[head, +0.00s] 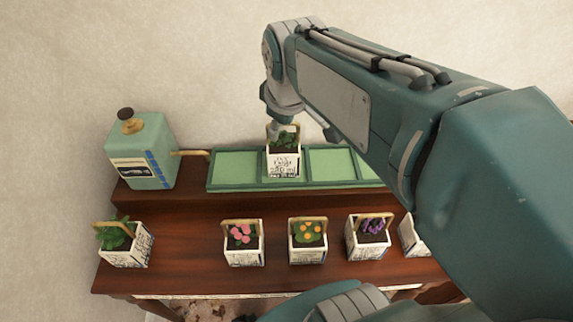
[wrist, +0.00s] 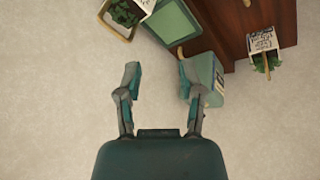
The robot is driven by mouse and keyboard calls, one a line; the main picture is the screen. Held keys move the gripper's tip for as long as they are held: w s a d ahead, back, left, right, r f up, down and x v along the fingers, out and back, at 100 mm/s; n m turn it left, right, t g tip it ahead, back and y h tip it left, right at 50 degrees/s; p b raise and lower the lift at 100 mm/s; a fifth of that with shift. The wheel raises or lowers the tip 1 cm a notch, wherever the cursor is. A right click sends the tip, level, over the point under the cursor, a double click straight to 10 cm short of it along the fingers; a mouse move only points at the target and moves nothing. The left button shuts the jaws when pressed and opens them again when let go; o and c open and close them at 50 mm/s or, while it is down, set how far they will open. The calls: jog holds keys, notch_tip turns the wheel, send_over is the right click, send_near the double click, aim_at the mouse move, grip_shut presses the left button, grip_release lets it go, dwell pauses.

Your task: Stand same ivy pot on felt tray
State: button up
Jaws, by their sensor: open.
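The green felt tray (head: 237,167) lies on the raised back shelf and is divided into compartments. A white lettered pot with green ivy-like leaves and a tan handle (head: 284,164) stands upright in its second compartment from the left. This pot shows at the top left of the wrist view (wrist: 143,6), beside the tray (wrist: 172,22). My gripper (wrist: 158,75) is open with nothing between its fingers, apart from the pot. In the head view its fingers are not clear behind the pot. Another leafy green pot (head: 128,246) stands at the front left; it also shows in the wrist view (wrist: 262,42).
A green can with a spout (head: 143,155) stands left of the tray. Pots with pink (head: 243,247), orange (head: 308,246) and purple flowers (head: 369,241) line the lower front shelf, with another white pot (head: 411,236) partly hidden by my arm. The tray's first compartment is empty.

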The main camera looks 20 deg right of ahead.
jog(key=s+a+f+m+t, duration=0.1)
jog(key=s+a+f+m, duration=0.1)
jog(key=s+m, duration=0.4)
jog(key=s+a, duration=0.1)
jog(key=s, duration=0.3)
jog(key=shift+s+f+t+y, duration=0.2)
jog(key=shift+f+t+y, duration=0.1)
